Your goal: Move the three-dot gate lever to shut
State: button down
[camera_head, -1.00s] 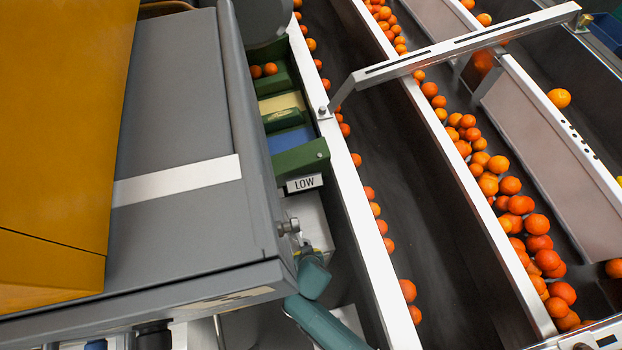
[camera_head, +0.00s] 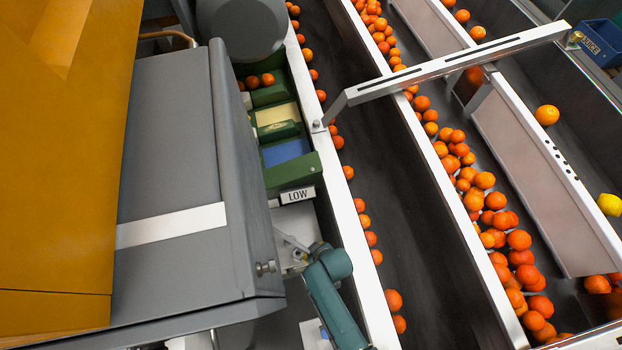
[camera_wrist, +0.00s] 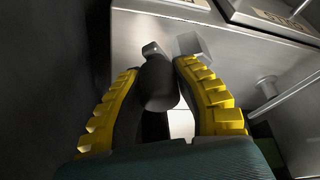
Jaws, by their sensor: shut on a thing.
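In the wrist view my gripper (camera_wrist: 157,68) has its two yellow ribbed fingers closed around a dark rounded knob (camera_wrist: 160,88). The knob sits before a bare metal panel, with small grey blocks just beyond the fingertips. I cannot see three dots on the knob, so I cannot tell from its marking which lever it is. In the head view my teal wrist is at the lower middle, beside the grey housing, and my fingers are not clearly visible. A thin pale rod (camera_head: 290,241) shows just left of the wrist, over a light plate.
The grey housing (camera_head: 170,120) stands close on the left. A plate reading LOW (camera_head: 297,195) lies above my wrist. To the right are a rail (camera_head: 345,215), a dark belt (camera_head: 400,190) and lanes of oranges (camera_head: 490,200). A metal bar (camera_head: 450,62) crosses above the belt.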

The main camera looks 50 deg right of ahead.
jog(key=shift+s+f, duration=0.15)
jog(key=c, duration=0.7)
grip_release()
jog(key=shift+a, duration=0.15)
jog(key=shift+c, duration=0.2)
